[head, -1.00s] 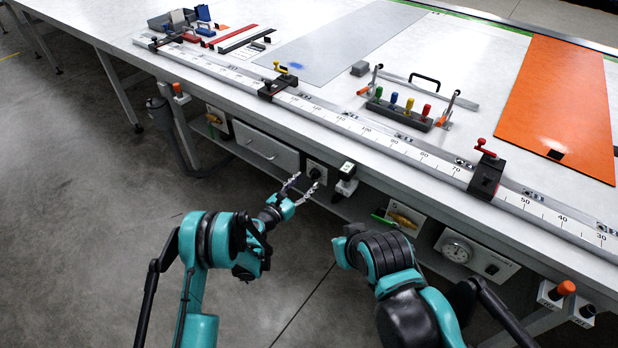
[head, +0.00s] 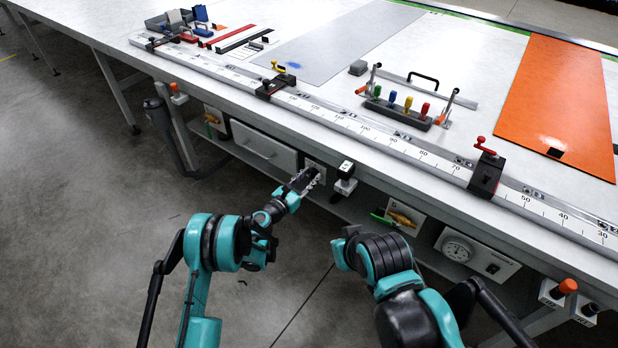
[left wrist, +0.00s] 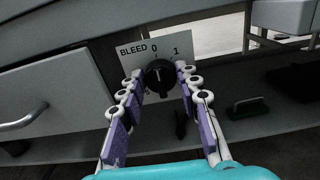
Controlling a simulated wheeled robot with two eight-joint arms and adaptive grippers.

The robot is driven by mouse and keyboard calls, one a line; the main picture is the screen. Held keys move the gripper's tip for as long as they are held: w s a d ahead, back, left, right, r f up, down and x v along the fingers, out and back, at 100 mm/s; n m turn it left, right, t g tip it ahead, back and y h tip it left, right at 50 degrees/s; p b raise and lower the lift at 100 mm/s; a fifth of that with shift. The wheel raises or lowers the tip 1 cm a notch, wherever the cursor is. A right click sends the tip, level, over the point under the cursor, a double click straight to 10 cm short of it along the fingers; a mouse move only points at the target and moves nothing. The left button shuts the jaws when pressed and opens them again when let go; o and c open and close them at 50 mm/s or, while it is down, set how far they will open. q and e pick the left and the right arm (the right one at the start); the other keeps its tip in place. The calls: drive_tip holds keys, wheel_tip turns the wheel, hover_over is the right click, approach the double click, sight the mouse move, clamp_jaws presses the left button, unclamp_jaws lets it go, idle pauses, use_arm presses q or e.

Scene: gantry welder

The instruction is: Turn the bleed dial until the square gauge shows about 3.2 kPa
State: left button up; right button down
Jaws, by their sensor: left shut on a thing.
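The bleed dial (left wrist: 159,77) is a black knob on a white panel (left wrist: 130,55) marked BLEED, 0 and 1, in the left wrist view. Its pale mark points roughly up, near the 0. My left gripper (left wrist: 161,75) is shut on the dial, with one finger on each side. In the head view my left gripper (head: 304,181) covers most of the dial and panel.
A drawer (head: 264,146) is left of the dial under the bench edge. A dark handle (left wrist: 247,107) lies right of the dial in the wrist view.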

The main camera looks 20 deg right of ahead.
use_arm(q)
drive_tip(key=shift+m, duration=0.3)
drive_tip(key=m, duration=0.6)
drive_tip(key=shift+s+d, duration=0.1)
drive_tip(key=m, duration=0.4)
drive_tip(key=shift+f, duration=0.1)
drive_tip(key=m, duration=0.3)
drive_tip(key=shift+m, duration=0.3)
drive_tip(key=m, duration=0.4)
drive_tip(key=shift+f, duration=0.15)
drive_tip(key=shift+f+m, duration=0.1)
drive_tip(key=shift+m, duration=2.4)
drive_tip(key=shift+s, duration=0.1)
